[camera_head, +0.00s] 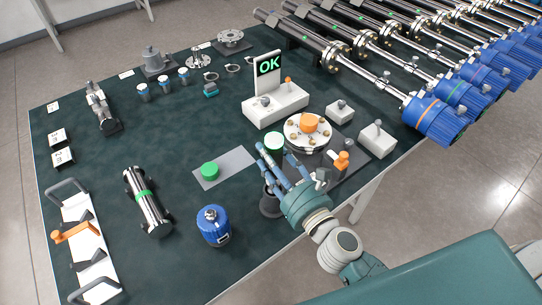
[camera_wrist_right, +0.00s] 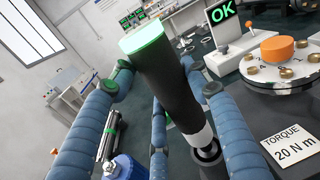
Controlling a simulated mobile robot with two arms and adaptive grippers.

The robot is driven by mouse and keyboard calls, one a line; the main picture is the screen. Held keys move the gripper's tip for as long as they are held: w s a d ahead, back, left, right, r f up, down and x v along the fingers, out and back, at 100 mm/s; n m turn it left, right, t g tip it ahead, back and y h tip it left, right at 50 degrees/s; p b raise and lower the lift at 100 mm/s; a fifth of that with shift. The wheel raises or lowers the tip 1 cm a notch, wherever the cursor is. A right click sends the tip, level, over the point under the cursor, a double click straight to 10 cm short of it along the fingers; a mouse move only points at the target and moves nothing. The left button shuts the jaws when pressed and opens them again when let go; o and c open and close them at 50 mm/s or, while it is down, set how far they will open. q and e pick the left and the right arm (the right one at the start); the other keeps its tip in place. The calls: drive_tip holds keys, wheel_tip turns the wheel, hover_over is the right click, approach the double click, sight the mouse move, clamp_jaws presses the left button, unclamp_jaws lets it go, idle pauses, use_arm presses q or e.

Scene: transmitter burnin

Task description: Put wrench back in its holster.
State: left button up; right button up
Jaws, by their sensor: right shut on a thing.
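The wrench, a thick black cylinder with a green cap and a silver collar, is in my right gripper (camera_head: 276,166). Its body (camera_wrist_right: 168,82) fills the middle of the wrist view, and its green top (camera_head: 275,141) shows above the fingers in the head view. My blue fingers close around it from both sides. A dark cup-like holster (camera_head: 270,206) stands on the table below the gripper. In the wrist view the holster (camera_wrist_right: 209,158) lies under the wrench's lower end. I cannot tell whether that end is inside it or just above. My left gripper is out of view.
A round flange with an orange cap (camera_head: 309,123) and a "TORQUE 20 N m" plate (camera_wrist_right: 291,145) are close on the right. A green button (camera_head: 209,170) and a blue canister (camera_head: 213,228) are left of the gripper. The table's front edge is near.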

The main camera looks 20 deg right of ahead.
sight(274, 175)
drive_tip(key=shift+f+b, duration=2.1)
drive_tip(key=shift+f, duration=0.25)
drive_tip(key=shift+f+b, duration=0.3)
drive_tip(key=shift+f, duration=0.05)
drive_tip(key=shift+f+b, duration=0.65)
drive_tip(key=o, duration=1.3)
drive_tip(key=shift+f, duration=0.2)
drive_tip(key=v, duration=1.2)
drive_tip(key=shift+r, duration=0.25)
drive_tip(key=shift+a, duration=0.1)
